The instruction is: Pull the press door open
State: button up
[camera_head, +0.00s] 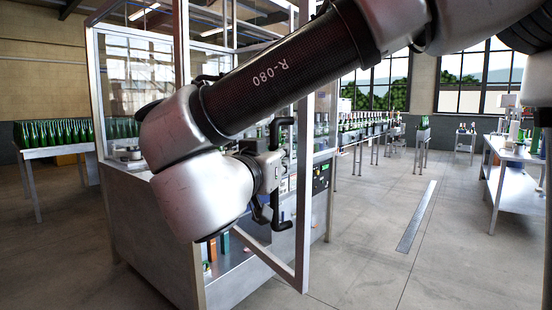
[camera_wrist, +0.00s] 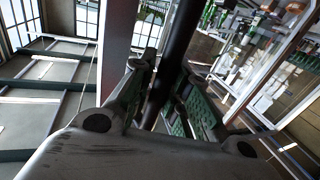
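The press door (camera_head: 303,220) is a tall glazed panel in a pale metal frame, standing ajar and angled out from the press cabinet (camera_head: 150,235). Its black bar handle (camera_head: 275,207) stands upright near the door's free edge, its middle hidden by my gripper. In the head view my gripper (camera_head: 271,165) is at the handle, partly hidden behind my wrist. In the wrist view the black handle bar (camera_wrist: 180,50) passes between the two fingers of my gripper (camera_wrist: 168,88). The fingers are closed in around it, one on each side.
A table of green bottles (camera_head: 75,132) stands at the left. A bottle conveyor (camera_head: 365,133) runs behind the press. A workbench (camera_head: 515,160) stands at the right. The floor (camera_head: 385,260) right of the door is clear, with a drain strip (camera_head: 416,217).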

jog(key=shift+o, duration=1.4)
jog(key=shift+s, duration=0.1)
jog(key=v, duration=1.2)
